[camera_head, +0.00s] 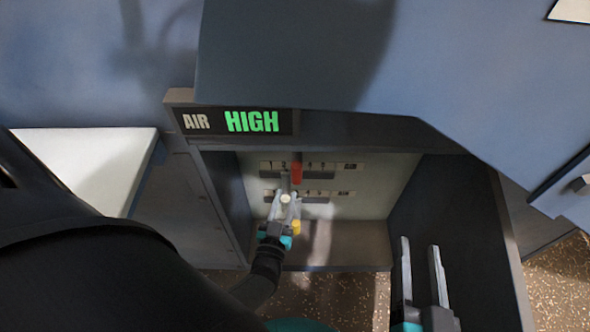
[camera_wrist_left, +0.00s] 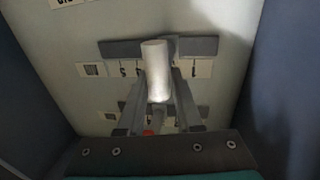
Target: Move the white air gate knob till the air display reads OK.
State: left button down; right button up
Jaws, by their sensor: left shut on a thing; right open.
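The air display (camera_head: 238,122) reads "HIGH" in green letters. The white air gate knob (camera_head: 285,199) is on the lower slotted scale of the panel, towards the left part of its slot in the head view. My left gripper (camera_head: 284,206) is shut on the white knob, with a finger on either side. In the left wrist view the white knob (camera_wrist_left: 155,72) stands out from the panel between the fingers, in front of a dark slot. My right gripper (camera_head: 420,270) is open and empty, at the lower right of the head view.
A red knob (camera_head: 297,173) is on the upper scale, just above the white one. A small yellow piece (camera_head: 296,227) shows beside my left gripper. Dark side walls (camera_head: 455,225) enclose the recess. A pale ledge (camera_head: 95,160) is at left.

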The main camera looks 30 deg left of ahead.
pick_arm(q)
jog(key=shift+s+a, duration=0.15)
jog(key=shift+a, duration=0.15)
jog(key=c, duration=0.6)
grip_release()
jog(key=shift+f, duration=0.1)
